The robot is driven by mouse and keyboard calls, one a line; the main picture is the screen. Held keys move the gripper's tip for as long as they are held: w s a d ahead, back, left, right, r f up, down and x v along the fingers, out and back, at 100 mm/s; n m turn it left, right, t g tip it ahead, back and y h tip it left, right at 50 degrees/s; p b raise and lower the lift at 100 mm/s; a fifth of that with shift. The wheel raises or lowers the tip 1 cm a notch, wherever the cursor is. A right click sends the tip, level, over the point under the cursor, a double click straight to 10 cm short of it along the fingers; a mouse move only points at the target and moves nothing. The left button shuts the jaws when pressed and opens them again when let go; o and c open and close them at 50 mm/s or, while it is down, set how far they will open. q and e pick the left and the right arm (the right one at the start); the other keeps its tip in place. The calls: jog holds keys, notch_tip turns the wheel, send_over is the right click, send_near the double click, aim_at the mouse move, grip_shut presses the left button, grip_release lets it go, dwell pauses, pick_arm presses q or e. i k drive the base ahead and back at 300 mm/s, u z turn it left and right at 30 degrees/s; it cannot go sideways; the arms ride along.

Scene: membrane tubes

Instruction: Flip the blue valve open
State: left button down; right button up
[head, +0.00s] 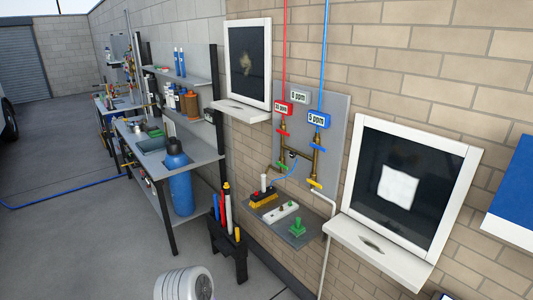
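The blue valve (315,129) is a small blue handle on a brass pipe, just under a blue-framed 5 ppm display (318,120). It sits on a grey panel (337,110) on the brick wall, right of centre in the head view. The handle looks to lie across the pipe, but it is too small to tell its exact angle. A blue pipe (323,60) comes down from above to it. Neither of my grippers is in view.
A red valve handle (284,133) is left of the blue one, and a yellow handle (314,184) is below. A grey shelf (308,237) with small devices juts out beneath. White-framed boxes (247,65) and (405,188) flank the panel. A blue cylinder (180,180) stands left.

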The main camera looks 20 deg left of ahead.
aim_at(311, 144)
jog(key=u, duration=0.35)
jog(key=i, duration=1.35)
jog(key=z, duration=0.75)
